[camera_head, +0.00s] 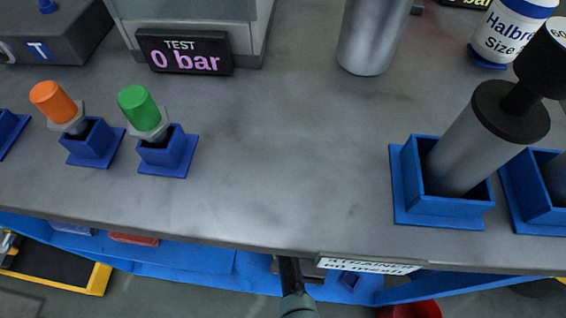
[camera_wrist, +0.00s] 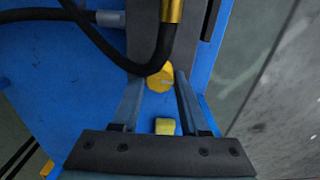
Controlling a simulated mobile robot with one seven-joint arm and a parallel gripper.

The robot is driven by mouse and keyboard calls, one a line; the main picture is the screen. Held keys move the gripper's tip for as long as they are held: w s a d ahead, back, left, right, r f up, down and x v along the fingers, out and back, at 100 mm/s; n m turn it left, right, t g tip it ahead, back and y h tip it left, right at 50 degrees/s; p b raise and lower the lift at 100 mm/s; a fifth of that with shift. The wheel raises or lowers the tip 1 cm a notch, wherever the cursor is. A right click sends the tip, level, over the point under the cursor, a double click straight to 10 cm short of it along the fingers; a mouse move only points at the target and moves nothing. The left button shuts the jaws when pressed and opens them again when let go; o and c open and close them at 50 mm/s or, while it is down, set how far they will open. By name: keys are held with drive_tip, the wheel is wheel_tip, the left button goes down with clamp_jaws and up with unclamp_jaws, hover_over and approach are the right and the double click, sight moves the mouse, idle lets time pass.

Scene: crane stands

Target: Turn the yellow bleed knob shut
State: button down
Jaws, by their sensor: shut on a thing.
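The yellow bleed knob (camera_wrist: 159,78) shows in the wrist view as a rounded yellow piece with a pale mark, at the foot of a grey block on a blue surface. My gripper (camera_wrist: 160,82) has its two grey fingers on either side of the knob and is shut on it. A smaller yellow block (camera_wrist: 165,126) shows between the fingers nearer the palm; I cannot tell what it belongs to. In the head view I can make out neither the knob nor the gripper's fingers. A gauge display (camera_head: 185,52) there reads "TEST 0 bar".
A black hose (camera_wrist: 120,55) curves close above the knob to a brass fitting (camera_wrist: 172,10). In the head view, a grey bench top (camera_head: 290,150) carries orange (camera_head: 53,101) and green (camera_head: 138,107) capped pieces in blue holders, and a grey cylinder (camera_head: 470,150) at right. The bench's middle is clear.

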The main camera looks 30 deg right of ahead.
idle(0.4)
drive_tip(key=shift+c, duration=2.1)
unclamp_jaws()
wheel_tip(320, 180, up, 13)
drive_tip(key=p, duration=0.9)
